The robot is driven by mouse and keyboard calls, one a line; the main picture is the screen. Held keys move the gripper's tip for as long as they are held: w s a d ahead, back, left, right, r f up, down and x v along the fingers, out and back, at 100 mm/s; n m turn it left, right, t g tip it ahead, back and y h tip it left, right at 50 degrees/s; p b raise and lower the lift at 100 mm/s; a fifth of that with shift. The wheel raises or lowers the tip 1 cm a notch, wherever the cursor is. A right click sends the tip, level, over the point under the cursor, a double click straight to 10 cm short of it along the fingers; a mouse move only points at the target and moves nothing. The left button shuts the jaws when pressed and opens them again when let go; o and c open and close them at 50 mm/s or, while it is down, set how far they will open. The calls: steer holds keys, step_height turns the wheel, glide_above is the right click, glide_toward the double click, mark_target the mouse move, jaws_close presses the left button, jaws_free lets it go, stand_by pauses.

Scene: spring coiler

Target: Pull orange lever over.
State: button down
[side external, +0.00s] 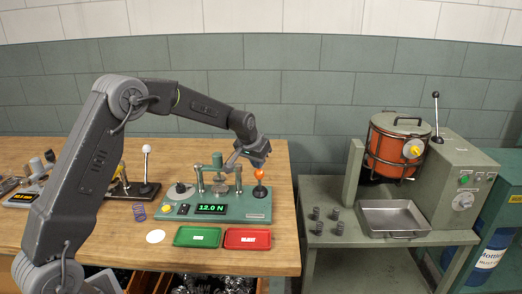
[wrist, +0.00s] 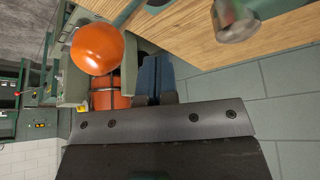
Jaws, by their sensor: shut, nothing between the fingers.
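The orange lever (side external: 259,174) has a round orange knob on a short dark stem. It stands about upright at the right end of the green tester, whose display (side external: 211,208) reads 12.0 N. In the wrist view the orange knob (wrist: 97,48) looks large and close, left of the fingers. My gripper (side external: 262,163) is just above the knob in the side view, its fingers pointing down and right. In the wrist view the blue-grey fingers of my gripper (wrist: 155,70) are together and empty. The knob is not between them; whether they touch it I cannot tell.
A green tray (side external: 197,236) and a red tray (side external: 247,238) lie in front of the tester. A white-knobbed lever (side external: 146,165) stands to the left. Across a gap, a second bench holds an orange drum (side external: 392,150), a metal pan (side external: 395,217) and several springs (side external: 326,220).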

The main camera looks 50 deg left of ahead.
step_height(320, 180, up, 8)
steer(key=shift+w+a+f, duration=0.2)
steer(key=shift+w+f, duration=0.05)
stand_by(0.6)
stand_by(2.8)
